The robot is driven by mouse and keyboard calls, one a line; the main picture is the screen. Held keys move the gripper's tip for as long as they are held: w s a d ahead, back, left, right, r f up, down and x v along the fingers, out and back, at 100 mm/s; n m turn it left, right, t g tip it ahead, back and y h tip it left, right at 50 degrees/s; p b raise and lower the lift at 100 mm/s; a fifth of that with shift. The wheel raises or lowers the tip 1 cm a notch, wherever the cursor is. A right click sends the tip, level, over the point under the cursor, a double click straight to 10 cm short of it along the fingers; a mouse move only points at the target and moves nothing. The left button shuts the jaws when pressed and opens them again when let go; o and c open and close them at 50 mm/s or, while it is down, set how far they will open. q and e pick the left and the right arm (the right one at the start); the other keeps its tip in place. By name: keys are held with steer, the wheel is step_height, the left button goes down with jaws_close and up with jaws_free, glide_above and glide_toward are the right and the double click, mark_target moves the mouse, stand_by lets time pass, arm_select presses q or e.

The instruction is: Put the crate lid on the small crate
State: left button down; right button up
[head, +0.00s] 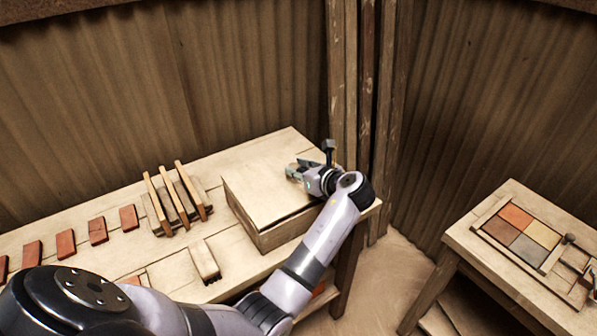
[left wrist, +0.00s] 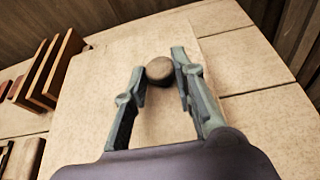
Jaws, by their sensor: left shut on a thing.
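The crate lid (head: 262,192) is a pale, flat wooden panel lying over the top of the small crate (head: 285,234) on the long table. Its edges look roughly in line with the crate's walls; I cannot tell whether it is fully seated. My left gripper (head: 293,171) is over the lid's far right part. In the left wrist view its two fingers are shut on a round brown knob (left wrist: 159,69) on the lid (left wrist: 85,110). The inside of the crate is hidden. My right gripper is not in view.
A second table (head: 510,202) at right bears a tray of four-coloured tiles (head: 515,217). Corrugated walls stand close behind.

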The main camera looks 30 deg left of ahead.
arm_select(q)
steer(key=shift+f, duration=0.45)
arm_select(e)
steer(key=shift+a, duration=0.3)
arm_select(q)
steer(key=c, duration=1.3)
jaws_free()
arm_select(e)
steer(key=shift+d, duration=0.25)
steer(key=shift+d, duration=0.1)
